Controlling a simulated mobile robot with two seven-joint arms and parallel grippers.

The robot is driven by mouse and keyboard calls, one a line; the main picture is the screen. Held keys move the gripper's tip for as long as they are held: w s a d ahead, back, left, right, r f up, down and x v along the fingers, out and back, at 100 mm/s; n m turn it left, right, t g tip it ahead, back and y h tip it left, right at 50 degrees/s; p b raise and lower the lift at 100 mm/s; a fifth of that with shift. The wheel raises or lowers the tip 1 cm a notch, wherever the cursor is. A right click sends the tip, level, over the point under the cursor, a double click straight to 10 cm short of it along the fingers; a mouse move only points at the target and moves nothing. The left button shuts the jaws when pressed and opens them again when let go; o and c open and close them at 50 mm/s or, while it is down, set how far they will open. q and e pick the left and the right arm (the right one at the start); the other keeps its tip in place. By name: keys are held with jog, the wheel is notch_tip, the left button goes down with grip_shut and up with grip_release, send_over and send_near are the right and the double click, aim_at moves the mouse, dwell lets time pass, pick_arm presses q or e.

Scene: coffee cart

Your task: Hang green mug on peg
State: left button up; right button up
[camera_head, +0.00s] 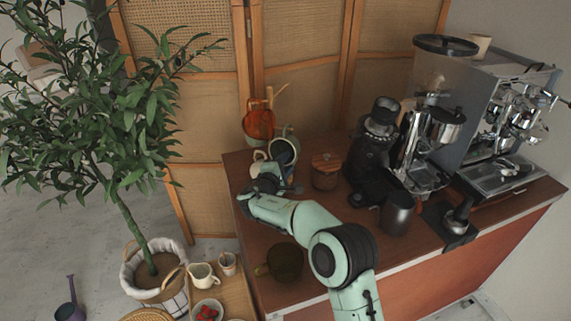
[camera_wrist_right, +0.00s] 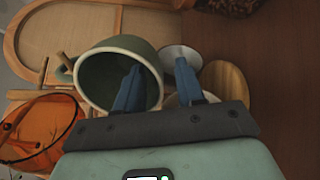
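The green mug (camera_head: 287,134) is at the back left of the cart top in the head view, its mouth turned towards me. In the right wrist view the green mug (camera_wrist_right: 106,60) is tilted, with its handle to the left by a wooden peg (camera_wrist_right: 63,60). My right gripper (camera_head: 281,166) is at the mug. In the wrist view its blue fingers (camera_wrist_right: 158,75) are apart, one across the mug's mouth and one outside the rim. I see a gap between the fingers and the rim. My left gripper is out of view.
A cream mug (camera_head: 258,157) is close by. A wooden-lidded jar (camera_head: 326,172) and a black grinder (camera_head: 372,145) stand to the right. A dark mug (camera_head: 286,261) is nearer.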

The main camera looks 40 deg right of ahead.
jog(key=b+v, duration=0.2)
jog(key=v, duration=1.1)
jog(key=shift+a+b, duration=0.2)
jog(key=shift+b, duration=0.2)
